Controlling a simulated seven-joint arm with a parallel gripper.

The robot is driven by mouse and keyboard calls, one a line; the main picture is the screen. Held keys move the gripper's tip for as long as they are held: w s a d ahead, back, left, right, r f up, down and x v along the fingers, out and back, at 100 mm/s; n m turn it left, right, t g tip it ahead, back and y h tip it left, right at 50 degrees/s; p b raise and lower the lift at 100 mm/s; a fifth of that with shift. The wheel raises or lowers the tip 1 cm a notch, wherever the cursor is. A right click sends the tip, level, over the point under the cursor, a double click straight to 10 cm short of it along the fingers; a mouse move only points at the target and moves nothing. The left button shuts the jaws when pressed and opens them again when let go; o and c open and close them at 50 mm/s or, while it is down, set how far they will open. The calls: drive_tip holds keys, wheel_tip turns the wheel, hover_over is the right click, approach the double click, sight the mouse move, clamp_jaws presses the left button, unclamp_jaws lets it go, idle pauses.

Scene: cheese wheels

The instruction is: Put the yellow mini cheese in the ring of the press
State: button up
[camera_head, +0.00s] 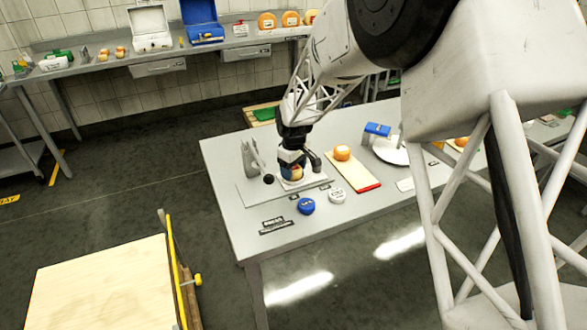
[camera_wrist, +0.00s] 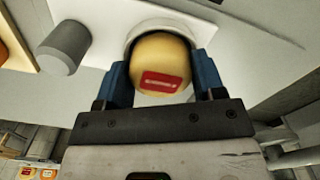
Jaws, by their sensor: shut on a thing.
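The yellow mini cheese (camera_wrist: 165,50) has a red label and sits between the two blue fingers of my gripper (camera_wrist: 162,84) in the wrist view. My gripper is shut on it. The white ring (camera_wrist: 143,27) of the press shows as a rim just beyond the cheese; I cannot tell whether the cheese is inside it or only above it. In the head view my gripper (camera_head: 291,163) points down over the press (camera_head: 250,157), and the cheese (camera_head: 297,173) shows partly below the fingers. The ring is mostly hidden there.
An orange cheese (camera_head: 342,152) stands on a board (camera_head: 358,177) right of the press. A black lever knob (camera_head: 268,180) is close to the gripper's left.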

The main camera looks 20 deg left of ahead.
drive_tip(key=shift+f, duration=0.1)
drive_tip(key=o, duration=1)
drive_tip(key=shift+c, duration=0.2)
wheel_tip(320, 180, up, 12)
idle(0.8)
